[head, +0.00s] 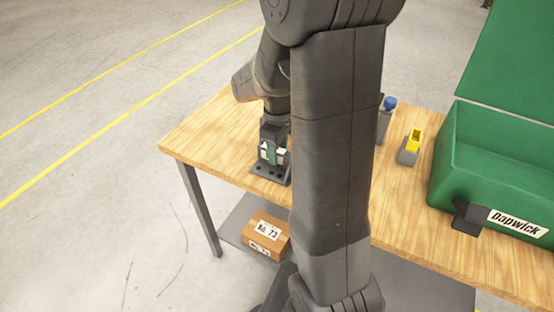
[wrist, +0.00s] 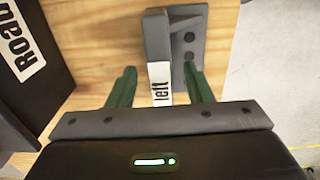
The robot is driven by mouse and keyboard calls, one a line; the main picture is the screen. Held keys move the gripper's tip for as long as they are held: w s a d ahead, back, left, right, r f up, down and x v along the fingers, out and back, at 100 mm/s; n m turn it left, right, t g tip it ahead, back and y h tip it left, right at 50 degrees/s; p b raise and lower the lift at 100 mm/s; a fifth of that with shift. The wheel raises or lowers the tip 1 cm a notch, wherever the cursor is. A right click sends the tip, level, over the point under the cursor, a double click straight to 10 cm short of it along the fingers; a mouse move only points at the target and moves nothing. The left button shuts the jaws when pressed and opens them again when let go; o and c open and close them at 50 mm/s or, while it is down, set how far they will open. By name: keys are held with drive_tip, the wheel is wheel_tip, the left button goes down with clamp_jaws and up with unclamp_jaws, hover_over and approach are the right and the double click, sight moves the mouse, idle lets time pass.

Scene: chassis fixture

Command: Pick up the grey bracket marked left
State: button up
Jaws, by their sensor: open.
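The grey bracket marked left (wrist: 188,45) stands on the wooden table. In the wrist view its upright plate carries a white label reading "left", and its flange has dark holes. My gripper (wrist: 159,70) is open, with one green finger on each side of the upright. I cannot tell whether either finger touches. In the head view the bracket's grey base (head: 268,171) shows near the table's left end, below my gripper (head: 273,152). My arm hides part of this area.
A dark box labelled "ROAD" (wrist: 28,60) is left of my gripper in the wrist view. A yellow part on a grey block (head: 408,155), a blue-topped item (head: 389,104) and a green Dapwick case (head: 475,165) stand to the right. A cardboard box (head: 267,232) is below the table.

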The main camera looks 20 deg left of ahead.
drive_tip(key=shift+f, duration=0.6)
clamp_jaws()
drive_tip(key=shift+r, duration=0.15)
